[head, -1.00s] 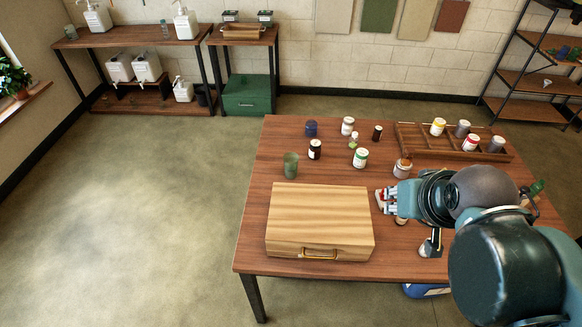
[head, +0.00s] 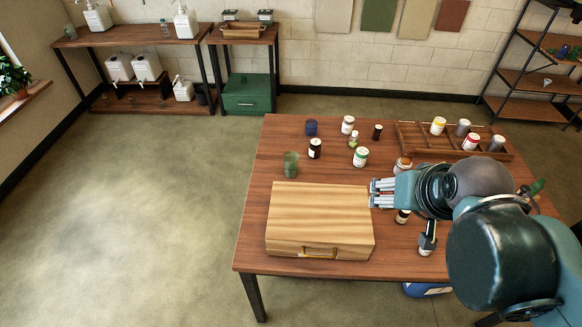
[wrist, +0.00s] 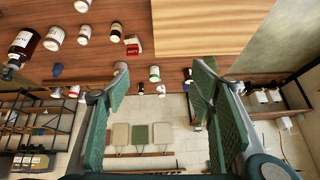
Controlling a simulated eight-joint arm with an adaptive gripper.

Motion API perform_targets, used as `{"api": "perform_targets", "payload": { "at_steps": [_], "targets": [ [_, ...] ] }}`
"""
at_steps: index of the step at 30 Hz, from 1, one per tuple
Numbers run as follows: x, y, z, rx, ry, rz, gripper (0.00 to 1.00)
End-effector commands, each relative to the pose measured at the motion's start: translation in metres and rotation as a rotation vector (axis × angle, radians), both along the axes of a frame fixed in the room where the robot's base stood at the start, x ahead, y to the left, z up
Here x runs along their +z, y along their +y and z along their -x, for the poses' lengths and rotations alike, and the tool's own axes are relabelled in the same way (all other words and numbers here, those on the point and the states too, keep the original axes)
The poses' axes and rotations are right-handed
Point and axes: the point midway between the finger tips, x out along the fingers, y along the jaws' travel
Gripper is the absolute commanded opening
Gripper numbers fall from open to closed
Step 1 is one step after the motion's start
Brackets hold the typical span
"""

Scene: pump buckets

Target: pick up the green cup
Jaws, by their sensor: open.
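The green cup (head: 291,164) stands upright on the wooden table, just behind the left part of the light wooden case, in the head view.
The wooden case (head: 320,215) lies between my gripper and the table's near left. A dark labelled jar (head: 315,148), a blue cup (head: 311,127) and a green-labelled jar (head: 361,156) stand near the cup. A divided wooden tray (head: 412,145) with several cans is at the back right.

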Motion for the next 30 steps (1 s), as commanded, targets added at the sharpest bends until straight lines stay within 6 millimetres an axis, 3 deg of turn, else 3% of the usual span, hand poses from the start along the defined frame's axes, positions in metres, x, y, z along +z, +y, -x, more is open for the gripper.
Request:
{"api": "perform_targets", "payload": {
  "at_steps": [30],
  "targets": [
    [-0.041,0.08,-0.131,-0.408,0.173,-0.627,0.55]
  ]
}}
